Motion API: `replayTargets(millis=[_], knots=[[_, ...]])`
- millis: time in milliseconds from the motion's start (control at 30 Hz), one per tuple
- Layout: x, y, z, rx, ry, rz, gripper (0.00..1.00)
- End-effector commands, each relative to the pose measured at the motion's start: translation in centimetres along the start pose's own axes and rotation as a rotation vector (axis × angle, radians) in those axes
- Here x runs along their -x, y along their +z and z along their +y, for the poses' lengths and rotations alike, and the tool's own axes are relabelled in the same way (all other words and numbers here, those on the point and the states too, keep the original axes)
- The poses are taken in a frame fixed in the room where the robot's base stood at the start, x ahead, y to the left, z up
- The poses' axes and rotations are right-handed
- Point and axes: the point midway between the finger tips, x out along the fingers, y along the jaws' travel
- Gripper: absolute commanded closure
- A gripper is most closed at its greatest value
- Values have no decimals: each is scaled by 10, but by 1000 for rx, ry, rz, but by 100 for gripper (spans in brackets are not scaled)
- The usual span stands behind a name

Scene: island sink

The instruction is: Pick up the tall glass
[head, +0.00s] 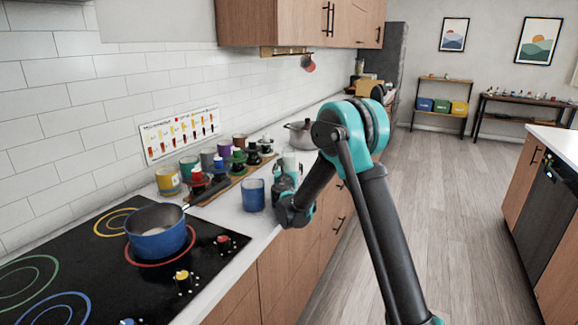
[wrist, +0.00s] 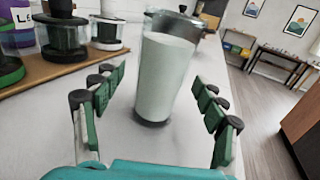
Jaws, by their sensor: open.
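The tall glass (wrist: 163,78) stands upright on the white counter in the wrist view, filled with something pale green-white. In the head view a pale upright shape (head: 291,161) just beyond my wrist looks like the same glass, partly hidden. My gripper (wrist: 160,92) is open, its green and black fingers spread to the left and right of the glass's lower part. Clear gaps show on both sides, with no finger visibly touching it.
A blue cup (head: 253,195) stands on the counter near my wrist. A wooden board (wrist: 40,72) with several dark-lidded jars lies left of the glass. A metal pot (head: 301,134) stands behind it. A blue saucepan (head: 158,240) sits on the stove (head: 70,275). The counter's right edge is close by.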

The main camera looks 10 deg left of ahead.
Motion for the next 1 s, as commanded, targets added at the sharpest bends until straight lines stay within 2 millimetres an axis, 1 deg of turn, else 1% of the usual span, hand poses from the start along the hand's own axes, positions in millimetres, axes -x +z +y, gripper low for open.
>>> replayTargets(millis=[100,567,600,1000], knots=[[0,0,0,0,0,0,29],[1,0,0,0,0,0,86],[1,0,0,0,0,0,88],[1,2,0,0,0,0,88]])
